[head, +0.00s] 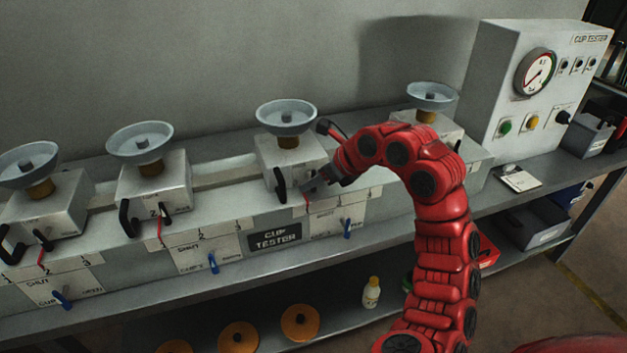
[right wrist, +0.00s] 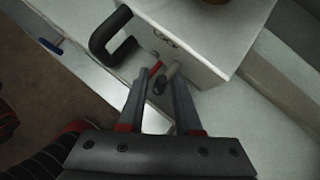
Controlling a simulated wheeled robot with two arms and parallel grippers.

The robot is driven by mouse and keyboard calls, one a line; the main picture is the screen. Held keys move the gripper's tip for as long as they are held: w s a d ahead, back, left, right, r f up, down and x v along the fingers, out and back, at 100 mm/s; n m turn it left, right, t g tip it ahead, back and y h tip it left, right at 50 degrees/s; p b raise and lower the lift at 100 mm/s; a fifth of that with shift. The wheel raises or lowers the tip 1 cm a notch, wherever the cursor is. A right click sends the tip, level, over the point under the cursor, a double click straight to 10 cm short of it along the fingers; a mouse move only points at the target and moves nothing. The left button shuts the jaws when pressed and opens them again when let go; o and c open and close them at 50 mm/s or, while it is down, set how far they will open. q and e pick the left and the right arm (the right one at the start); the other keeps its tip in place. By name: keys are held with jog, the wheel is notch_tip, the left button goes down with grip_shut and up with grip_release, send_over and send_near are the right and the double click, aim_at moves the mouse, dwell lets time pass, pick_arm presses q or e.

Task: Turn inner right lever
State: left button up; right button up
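The third tester unit from the left, a white box (head: 275,152) with a grey dish (head: 286,117) on top, has a black handle (head: 280,185) on its front. In the right wrist view a short lever with a dark tip (right wrist: 161,87) stands out of the box face, beside a red pointer (right wrist: 155,69) and the black handle (right wrist: 110,36). My right gripper (head: 311,187) is at this box's front. In the right wrist view its fingers (right wrist: 162,80) are apart, one on each side of the lever, with gaps visible. In the head view my gripper hides the lever. My left gripper is not in view.
Similar units stand to the left (head: 152,185) and behind my right arm. Blue levers (head: 347,228) hang on the front panels below. A gauge cabinet (head: 505,95) stands at right. A lower shelf holds orange discs (head: 300,322) and a bottle (head: 371,292).

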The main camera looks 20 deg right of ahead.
jog(key=p+v, duration=0.4)
jog(key=v, duration=1.3)
jog(key=shift+r, duration=0.2)
jog(key=shift+s, duration=0.15)
